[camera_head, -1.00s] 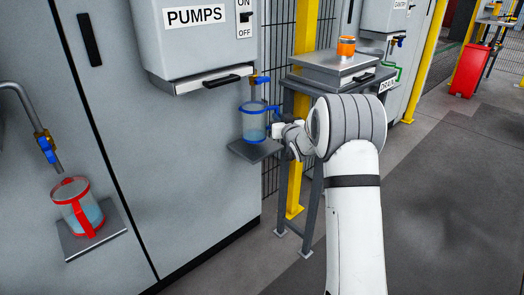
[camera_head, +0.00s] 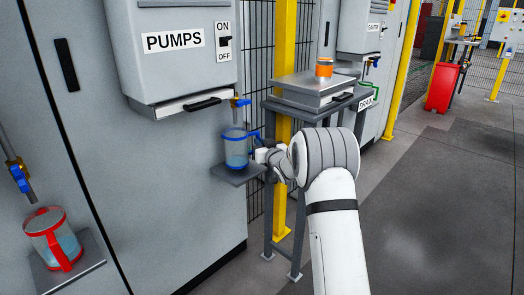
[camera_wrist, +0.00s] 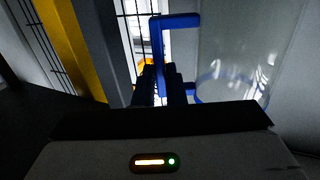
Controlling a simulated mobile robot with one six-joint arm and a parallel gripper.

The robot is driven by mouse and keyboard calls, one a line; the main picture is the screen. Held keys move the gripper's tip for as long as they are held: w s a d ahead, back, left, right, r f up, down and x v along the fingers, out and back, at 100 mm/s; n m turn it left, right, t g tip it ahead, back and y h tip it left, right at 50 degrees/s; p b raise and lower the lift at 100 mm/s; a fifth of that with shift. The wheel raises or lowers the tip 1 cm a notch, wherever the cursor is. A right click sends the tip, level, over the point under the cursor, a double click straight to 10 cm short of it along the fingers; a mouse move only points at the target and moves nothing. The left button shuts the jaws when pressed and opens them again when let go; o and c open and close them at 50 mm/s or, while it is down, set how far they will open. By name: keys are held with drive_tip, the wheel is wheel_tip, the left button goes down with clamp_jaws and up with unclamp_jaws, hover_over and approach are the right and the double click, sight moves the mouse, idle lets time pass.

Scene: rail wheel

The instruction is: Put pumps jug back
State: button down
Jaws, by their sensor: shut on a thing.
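The pumps jug (camera_head: 236,149) is clear with a blue rim and blue handle and holds bluish liquid. It is upright at the small grey shelf (camera_head: 238,176) below the PUMPS box (camera_head: 174,42), under a blue-handled tap (camera_head: 239,103). Whether its base touches the shelf is hard to tell. My gripper (camera_head: 258,153) is at the jug's right side, shut on its handle. In the wrist view the dark fingers (camera_wrist: 160,88) close around the blue handle (camera_wrist: 158,50), with the clear jug body (camera_wrist: 235,50) to the right.
A red-rimmed jug (camera_head: 52,239) stands on another shelf at lower left, under a second tap (camera_head: 18,176). A yellow post (camera_head: 284,60) is behind. Open floor lies right.

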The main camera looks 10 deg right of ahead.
drive_tip(key=shift+f, duration=0.6)
drive_tip(key=shift+f, duration=0.2)
drive_tip(key=c, duration=1.5)
unclamp_jaws()
